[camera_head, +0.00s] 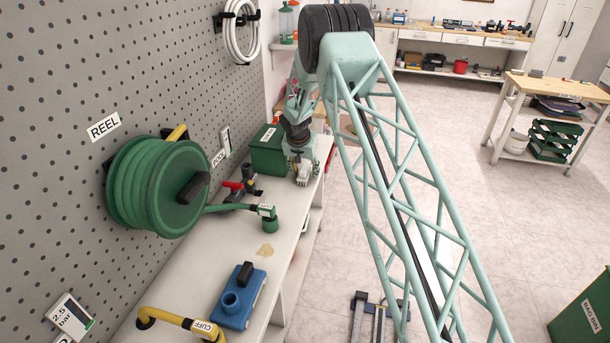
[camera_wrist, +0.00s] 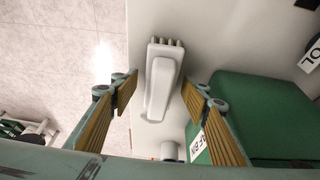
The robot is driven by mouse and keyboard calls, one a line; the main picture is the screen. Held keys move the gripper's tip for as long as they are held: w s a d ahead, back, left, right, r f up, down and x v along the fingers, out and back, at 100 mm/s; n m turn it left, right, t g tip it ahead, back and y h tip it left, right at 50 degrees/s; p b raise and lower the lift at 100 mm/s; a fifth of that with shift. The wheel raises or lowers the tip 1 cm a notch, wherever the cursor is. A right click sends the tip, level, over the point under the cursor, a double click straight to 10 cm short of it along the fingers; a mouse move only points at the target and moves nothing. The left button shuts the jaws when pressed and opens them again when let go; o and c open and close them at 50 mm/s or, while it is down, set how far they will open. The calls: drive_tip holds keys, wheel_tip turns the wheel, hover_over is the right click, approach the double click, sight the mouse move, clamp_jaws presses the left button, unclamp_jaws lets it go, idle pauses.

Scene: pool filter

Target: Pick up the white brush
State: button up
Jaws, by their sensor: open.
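The white brush (camera_wrist: 162,82) lies on the pale bench, with a row of short bristle-like studs at its far end in the wrist view. Its pale end (camera_head: 304,174) shows in the head view beside the green box. My gripper (camera_wrist: 160,93) is open, with one finger on each side of the brush in the picture and nothing held. In the head view my gripper (camera_head: 298,158) is at the far part of the bench, and its fingers are hard to make out. The height gap to the brush cannot be told.
The green labelled box (camera_head: 267,150) stands close beside the brush; it also fills the right of the wrist view (camera_wrist: 265,112). A red-handled valve (camera_head: 243,185), green hose end (camera_head: 269,222) and blue device (camera_head: 240,296) sit nearer along the bench (camera_head: 200,262). The pegboard wall bounds the left.

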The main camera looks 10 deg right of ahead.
sight(305, 166)
idle(0.4)
drive_tip(key=c, duration=1)
drive_tip(key=shift+o, duration=0.2)
drive_tip(key=shift+r, duration=0.1)
drive_tip(key=shift+r+p, duration=0.75)
drive_tip(key=shift+r, duration=4.15)
